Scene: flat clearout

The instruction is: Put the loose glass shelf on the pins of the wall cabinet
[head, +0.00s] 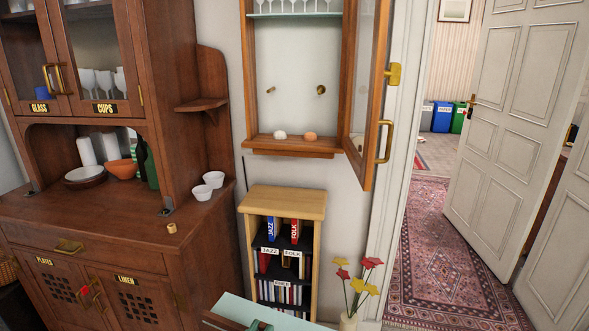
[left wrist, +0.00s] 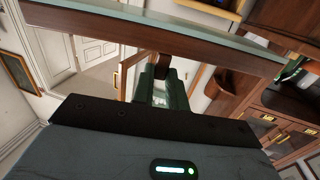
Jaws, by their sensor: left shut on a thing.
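The wall cabinet (head: 247,75) hangs in the upper middle of the head view. Its glazed door (head: 372,95) stands open to the right. Two brass pins, a left pin (head: 271,90) and a right pin (head: 320,90), stick out of its back wall, with no shelf on them. The loose glass shelf (head: 240,306), pale green with a brown edge strip, shows low in the head view, below the cabinet; it also spans the left wrist view (left wrist: 215,40). My left gripper (head: 262,326) is shut on it at the brown edge (left wrist: 163,80). My right gripper is out of view.
A low bookcase (head: 285,200) stands under the cabinet. Flowers in a vase (head: 348,322) stand right of the shelf. A tall wooden dresser (head: 180,240) fills the left. A pale stone (head: 280,135) and a pinkish one (head: 310,137) lie on the cabinet floor.

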